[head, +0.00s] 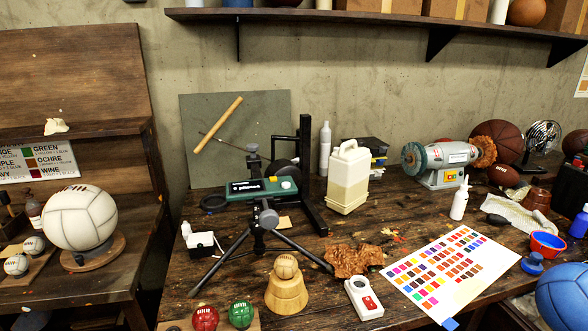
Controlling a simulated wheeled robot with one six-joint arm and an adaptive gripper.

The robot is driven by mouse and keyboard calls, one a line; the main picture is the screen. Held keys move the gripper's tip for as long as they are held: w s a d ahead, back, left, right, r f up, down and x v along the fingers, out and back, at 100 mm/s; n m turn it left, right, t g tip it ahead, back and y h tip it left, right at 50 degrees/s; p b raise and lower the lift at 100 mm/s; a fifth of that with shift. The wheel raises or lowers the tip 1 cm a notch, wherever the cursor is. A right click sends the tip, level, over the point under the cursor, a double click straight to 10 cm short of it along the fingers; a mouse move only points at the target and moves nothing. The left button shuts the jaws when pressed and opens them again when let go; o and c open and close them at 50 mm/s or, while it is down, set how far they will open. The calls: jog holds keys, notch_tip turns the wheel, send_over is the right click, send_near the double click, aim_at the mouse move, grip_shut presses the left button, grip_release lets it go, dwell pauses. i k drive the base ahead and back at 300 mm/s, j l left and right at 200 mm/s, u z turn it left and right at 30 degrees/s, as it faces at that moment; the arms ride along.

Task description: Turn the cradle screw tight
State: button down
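A green and black instrument (262,188) with a pale label sits on a black tripod (225,247) on the dark wooden table. A black upright frame (305,165) stands just behind the instrument to the right. My gripper is not in view.
A small ball on a wooden stand (286,295), a white device with a red button (363,297) and a brown leather scrap (352,260) lie in front. A beige jug (348,180) stands to the right. A colour chart (452,268) covers the right front.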

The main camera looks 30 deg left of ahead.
aim_at(270, 219)
jog(key=u, duration=1.15)
